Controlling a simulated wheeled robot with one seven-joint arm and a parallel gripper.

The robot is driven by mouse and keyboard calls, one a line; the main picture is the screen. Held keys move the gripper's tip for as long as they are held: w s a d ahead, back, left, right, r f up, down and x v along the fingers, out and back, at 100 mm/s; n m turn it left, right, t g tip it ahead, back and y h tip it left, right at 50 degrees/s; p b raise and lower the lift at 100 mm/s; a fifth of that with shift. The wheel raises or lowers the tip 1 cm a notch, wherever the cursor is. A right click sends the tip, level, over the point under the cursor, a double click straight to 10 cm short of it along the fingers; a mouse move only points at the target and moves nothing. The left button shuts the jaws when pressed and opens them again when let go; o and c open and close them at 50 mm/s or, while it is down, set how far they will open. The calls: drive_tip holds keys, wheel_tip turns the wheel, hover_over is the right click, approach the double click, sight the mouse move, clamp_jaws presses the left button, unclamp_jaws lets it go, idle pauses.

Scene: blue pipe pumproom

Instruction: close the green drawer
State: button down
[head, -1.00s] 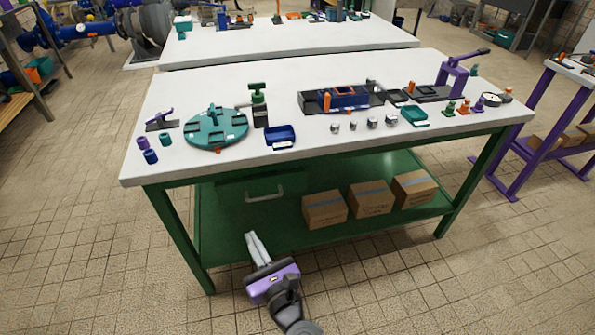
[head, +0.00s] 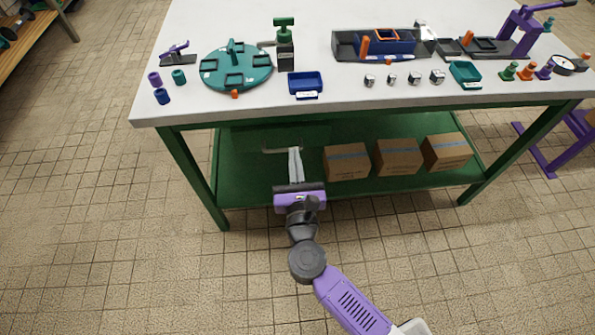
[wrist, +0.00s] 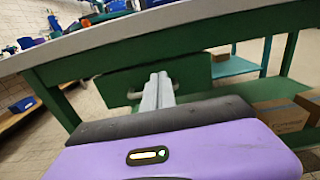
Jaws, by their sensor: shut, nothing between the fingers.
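The green drawer (head: 255,137) hangs under the left part of the white-topped workbench, its front mostly in shadow. In the wrist view its plain front (wrist: 118,82) faces me. How far it stands out cannot be told. Its pale bar handle (head: 272,151) shows beside my fingers and at their left in the wrist view (wrist: 133,96). My gripper (head: 295,150) is shut and empty, its fingers together and pointing at the drawer front. The fingertips (wrist: 158,76) overlap the front by the handle; whether they touch it cannot be told. The fingers hide part of the handle.
The workbench top (head: 330,101) overhangs the drawer and carries a teal round fixture (head: 236,67) and a blue tray (head: 305,83). Cardboard boxes (head: 347,162) stand on the green lower shelf (head: 255,187) to the right. A green leg (head: 193,178) is at the left. The front floor is clear.

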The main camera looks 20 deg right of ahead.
sight(291, 129)
drive_tip(key=x, duration=0.7)
drive_tip(key=shift+f, duration=0.1)
drive_tip(key=shift+w, duration=0.1)
drive_tip(key=shift+b+x, duration=0.5)
drive_tip(key=shift+x, duration=0.35)
drive_tip(key=shift+w+d+r, duration=0.1)
drive_tip(key=shift+w+r, duration=0.15)
drive_tip(key=shift+w, duration=0.1)
drive_tip(key=shift+d+f, duration=0.1)
